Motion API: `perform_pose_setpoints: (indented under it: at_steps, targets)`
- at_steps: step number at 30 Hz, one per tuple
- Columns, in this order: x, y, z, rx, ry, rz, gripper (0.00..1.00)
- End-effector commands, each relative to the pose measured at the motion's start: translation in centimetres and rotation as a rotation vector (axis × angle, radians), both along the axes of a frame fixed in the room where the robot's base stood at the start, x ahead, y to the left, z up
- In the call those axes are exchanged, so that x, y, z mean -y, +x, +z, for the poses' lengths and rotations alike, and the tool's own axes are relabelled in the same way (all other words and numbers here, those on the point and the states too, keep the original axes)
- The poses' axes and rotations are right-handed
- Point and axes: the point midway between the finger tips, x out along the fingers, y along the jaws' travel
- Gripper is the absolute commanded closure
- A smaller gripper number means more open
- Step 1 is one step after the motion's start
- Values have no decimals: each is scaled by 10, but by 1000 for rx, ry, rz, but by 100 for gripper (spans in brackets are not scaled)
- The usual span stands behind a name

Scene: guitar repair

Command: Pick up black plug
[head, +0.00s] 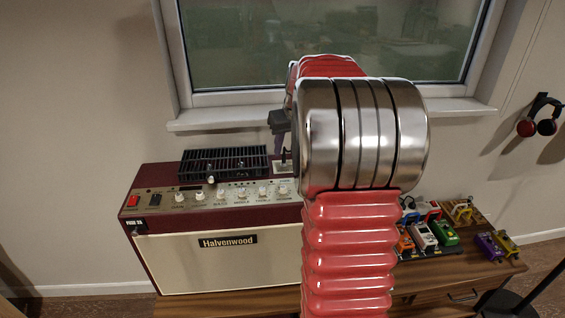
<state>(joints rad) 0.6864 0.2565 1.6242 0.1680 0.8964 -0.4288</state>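My own red and steel arm fills the middle of the head view and hides much of what lies behind it. A grey end part of my gripper (280,139) shows at the arm's left edge, above the right part of the amplifier top. Its fingers are too small and too covered to tell open from shut. A small dark upright piece (284,156) stands just below it, at a pale plate on the amplifier. It may be the black plug, but I cannot tell for sure, nor whether my gripper touches it.
The dark red Halvenwood amplifier (228,241) stands on a wooden table (487,270), with a black grille (222,161) on top and knobs in front. Several coloured pedals (445,233) sit at the right. A window sill (225,117) runs behind. Headphones (541,122) hang on the right wall.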

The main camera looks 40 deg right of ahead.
Motion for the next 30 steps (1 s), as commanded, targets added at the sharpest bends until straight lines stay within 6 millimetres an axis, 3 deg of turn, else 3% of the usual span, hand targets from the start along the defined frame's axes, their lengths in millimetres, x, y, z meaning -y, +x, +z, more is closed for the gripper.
perform_pose_setpoints:
  at_steps: [9,26,30]
  targets:
    - [4,14,-35,-1,1,0,67]
    - [4,14,-36,0,0,0,67]
    - [4,14,-36,0,0,0,76]
